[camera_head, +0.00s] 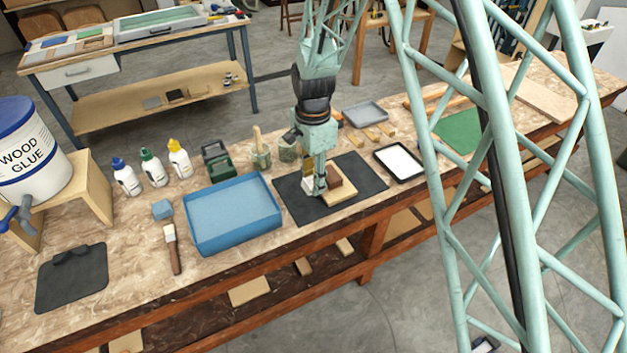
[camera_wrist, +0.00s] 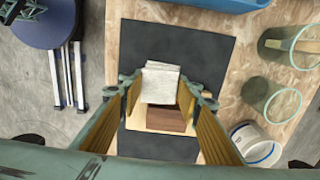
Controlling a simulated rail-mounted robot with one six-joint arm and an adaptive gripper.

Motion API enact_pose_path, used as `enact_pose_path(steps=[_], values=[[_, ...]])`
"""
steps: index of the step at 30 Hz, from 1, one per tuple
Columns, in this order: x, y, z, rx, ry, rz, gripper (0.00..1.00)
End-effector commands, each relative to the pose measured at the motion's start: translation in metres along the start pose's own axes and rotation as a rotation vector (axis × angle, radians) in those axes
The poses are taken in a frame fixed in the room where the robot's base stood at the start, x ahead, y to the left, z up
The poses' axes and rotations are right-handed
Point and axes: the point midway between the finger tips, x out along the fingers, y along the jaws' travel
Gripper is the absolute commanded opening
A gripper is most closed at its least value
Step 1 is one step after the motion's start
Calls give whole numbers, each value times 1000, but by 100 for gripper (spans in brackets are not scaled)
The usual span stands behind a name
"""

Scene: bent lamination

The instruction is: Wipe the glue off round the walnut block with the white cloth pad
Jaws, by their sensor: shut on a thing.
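My gripper (camera_head: 318,187) points down over the black mat (camera_head: 290,200) on the bench. In the wrist view my gripper (camera_wrist: 160,92) is shut on the white cloth pad (camera_wrist: 160,82), which sits between its fingers. The pad (camera_head: 308,186) also shows in the head view, at the left of the block. The walnut block (camera_wrist: 166,119) is a dark brown block on a pale board (camera_wrist: 138,118), right beside the pad. The block (camera_head: 333,178) is partly hidden by my gripper in the head view. I cannot make out any glue, nor whether the pad touches the block.
A blue tray (camera_head: 232,215) stands left of the mat. Behind it are glue bottles (camera_head: 152,168), a green box (camera_head: 217,160) and a jar with a brush (camera_head: 261,152). A black-rimmed white tray (camera_head: 399,162) lies right of the mat. A brush (camera_head: 172,248) lies farther left.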

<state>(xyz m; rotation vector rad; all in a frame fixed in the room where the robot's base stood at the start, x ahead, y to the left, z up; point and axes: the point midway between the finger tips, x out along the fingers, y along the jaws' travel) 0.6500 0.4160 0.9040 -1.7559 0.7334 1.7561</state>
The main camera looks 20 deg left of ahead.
Motion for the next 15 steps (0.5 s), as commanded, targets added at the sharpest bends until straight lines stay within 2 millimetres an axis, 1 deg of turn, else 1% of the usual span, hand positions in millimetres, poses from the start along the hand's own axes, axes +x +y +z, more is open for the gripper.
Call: enact_pose_path(steps=[7, 15], values=[[-5, 0, 0, 0, 0, -1, 23], [-21, -1, 0, 0, 0, -2, 23]])
